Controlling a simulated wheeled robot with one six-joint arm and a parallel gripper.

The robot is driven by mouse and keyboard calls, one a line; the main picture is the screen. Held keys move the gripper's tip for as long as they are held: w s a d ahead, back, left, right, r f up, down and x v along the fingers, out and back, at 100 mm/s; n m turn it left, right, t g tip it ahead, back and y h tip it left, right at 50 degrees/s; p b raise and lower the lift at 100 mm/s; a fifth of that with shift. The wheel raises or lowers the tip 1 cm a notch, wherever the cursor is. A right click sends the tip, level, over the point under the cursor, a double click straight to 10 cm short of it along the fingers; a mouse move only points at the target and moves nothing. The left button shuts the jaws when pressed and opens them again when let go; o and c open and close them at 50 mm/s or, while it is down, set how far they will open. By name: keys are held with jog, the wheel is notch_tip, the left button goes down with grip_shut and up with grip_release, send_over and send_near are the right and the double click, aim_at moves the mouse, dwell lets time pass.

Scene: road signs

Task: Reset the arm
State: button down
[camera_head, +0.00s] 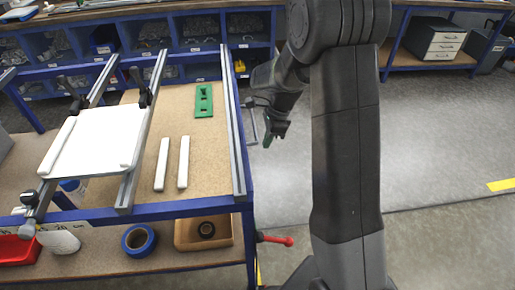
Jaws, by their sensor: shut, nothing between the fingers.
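My arm rises in the middle right of the head view and bends over at the top. My gripper (272,131) hangs at the arm's far end, just right of the workbench's right rail. It points downward, apart from the bench top, with the grey floor behind it. Its fingers look small and dark, and they appear shut with nothing held.
The blue-framed workbench (140,218) fills the left. On it are a white sign plate (95,140) clamped on metal rails, two white strips (162,164) and a green piece (204,100). Blue tape (139,240) lies below. Open floor (440,130) is at right.

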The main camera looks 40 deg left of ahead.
jog(key=v, duration=0.6)
jog(key=shift+d+f, duration=0.1)
jog(key=shift+f, duration=0.05)
jog(key=s+a+f, duration=0.4)
jog(key=f, duration=0.5)
jog(key=shift+s+f, duration=0.25)
jog(key=shift+s, duration=0.15)
